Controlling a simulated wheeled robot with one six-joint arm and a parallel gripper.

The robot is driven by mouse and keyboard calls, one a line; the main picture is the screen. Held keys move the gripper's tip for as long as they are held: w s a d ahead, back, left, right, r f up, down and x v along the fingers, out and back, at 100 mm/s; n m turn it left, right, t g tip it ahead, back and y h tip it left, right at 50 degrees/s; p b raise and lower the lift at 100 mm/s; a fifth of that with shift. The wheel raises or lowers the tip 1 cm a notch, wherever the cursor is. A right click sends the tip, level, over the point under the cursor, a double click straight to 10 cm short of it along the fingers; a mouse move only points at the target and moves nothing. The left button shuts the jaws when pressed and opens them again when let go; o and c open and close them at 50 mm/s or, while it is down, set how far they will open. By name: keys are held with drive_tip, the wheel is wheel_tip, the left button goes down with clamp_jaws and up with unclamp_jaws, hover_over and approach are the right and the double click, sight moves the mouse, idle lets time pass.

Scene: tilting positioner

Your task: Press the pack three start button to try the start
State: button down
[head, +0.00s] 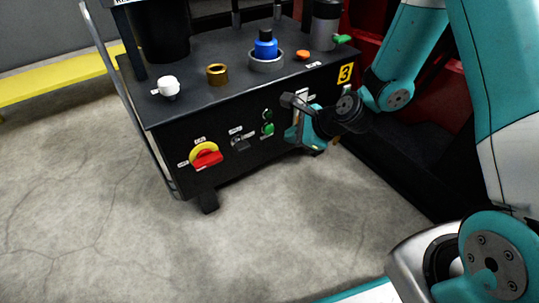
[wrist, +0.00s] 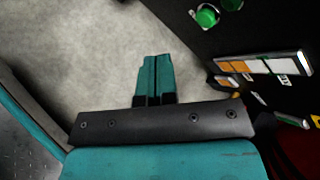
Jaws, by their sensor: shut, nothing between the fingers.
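The pack, a black wheeled unit (head: 165,133) with a yellow "3" plate, stands ahead in the head view. My gripper (head: 291,136) is just right of the buttons in the head view, shut and empty. In the wrist view its teal fingertips (wrist: 154,57) are together over the floor. A green button (wrist: 207,15) shows at the top right there, apart from the fingertips.
A red-and-yellow rotary switch (head: 206,155) and a dark latch or switch (head: 240,142) are left of the buttons. An orange-and-white strip (wrist: 262,65) is right of my fingers. Caps and fittings, including a blue one (head: 265,46), stand on top. The floor in front is clear.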

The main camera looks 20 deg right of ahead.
sight(269, 130)
wheel_tip(269, 130, down, 9)
drive_tip(key=d+m+b, duration=0.2)
drive_tip(key=m+b, duration=0.1)
drive_tip(key=shift+w+d+m+t+h, duration=0.15)
drive_tip(key=shift+w+m+t+h, duration=0.15)
drive_tip(key=shift+w+m+t, duration=0.15)
drive_tip(key=w+a, duration=0.2)
drive_tip(key=w, duration=0.6)
drive_tip(key=shift+w+a+p, duration=0.15)
drive_tip(key=shift+a+p, duration=0.2)
drive_tip(key=shift+p, duration=0.1)
drive_tip(key=shift+w, duration=0.1)
idle(1.2)
drive_tip(key=shift+w+a+p, duration=0.15)
drive_tip(key=shift+w+p, duration=0.2)
